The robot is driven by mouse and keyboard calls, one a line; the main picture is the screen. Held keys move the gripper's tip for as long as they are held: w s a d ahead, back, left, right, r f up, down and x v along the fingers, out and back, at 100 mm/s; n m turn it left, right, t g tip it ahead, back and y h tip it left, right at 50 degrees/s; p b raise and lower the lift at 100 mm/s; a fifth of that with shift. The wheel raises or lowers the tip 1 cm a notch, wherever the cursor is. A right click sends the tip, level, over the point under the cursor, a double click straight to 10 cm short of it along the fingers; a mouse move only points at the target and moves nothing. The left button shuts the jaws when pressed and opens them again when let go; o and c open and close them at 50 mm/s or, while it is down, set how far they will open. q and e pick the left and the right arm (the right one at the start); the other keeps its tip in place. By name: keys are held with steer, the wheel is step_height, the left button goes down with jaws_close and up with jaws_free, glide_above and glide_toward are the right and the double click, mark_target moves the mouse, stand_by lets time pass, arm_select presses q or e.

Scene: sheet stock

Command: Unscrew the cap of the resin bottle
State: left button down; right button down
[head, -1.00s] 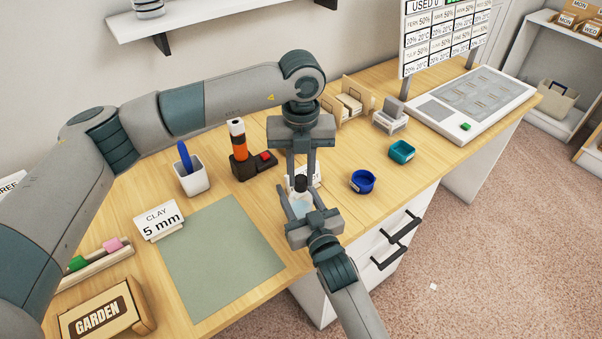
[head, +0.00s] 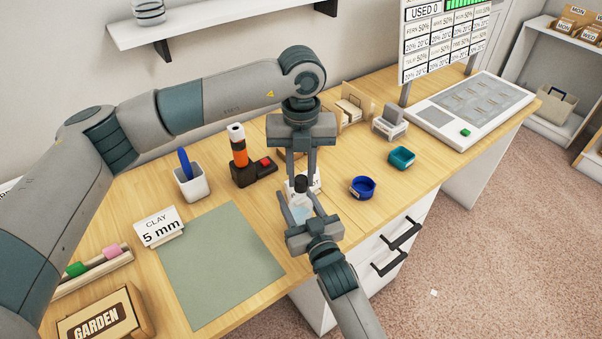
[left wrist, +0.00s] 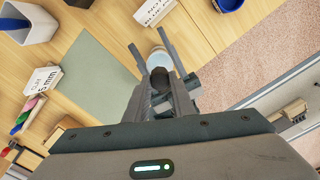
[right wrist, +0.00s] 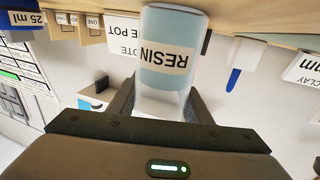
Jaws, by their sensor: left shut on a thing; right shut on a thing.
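The resin bottle (head: 300,213) is pale and clear with a light blue lower part, and stands upright near the desk's front edge. Its RESIN label shows upside down in the right wrist view (right wrist: 168,62). My right gripper (head: 299,197) reaches in from the front and is shut on the bottle's body, one finger on each side. The dark cap (head: 301,183) is on top of the bottle. My left gripper (head: 301,176) points straight down from above and is shut on the cap. The left wrist view shows part of the pale bottle (left wrist: 160,60) beyond my fingers.
A card sign (head: 316,180) stands close behind the bottle. A blue round dish (head: 363,187) and a teal dish (head: 402,158) lie to the right. A green mat (head: 220,264) lies left, and an orange-and-black device (head: 241,158) stands behind it.

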mark_target(301, 178)
arm_select(q)
steer(key=shift+r, duration=2)
arm_select(e)
steer(key=c, duration=0.8)
jaws_free()
steer(key=shift+c, duration=0.2)
steer(key=shift+s, duration=0.15)
arm_select(q)
step_height(301, 178, down, 2)
steer(key=shift+b, duration=0.95)
arm_select(e)
steer(key=v, duration=1)
steer(key=shift+s+f, duration=0.15)
steer(key=shift+f, duration=0.05)
steer(key=shift+s+d+r, duration=0.15)
steer(key=shift+s+d, duration=0.15)
steer(key=shift+s, duration=0.35)
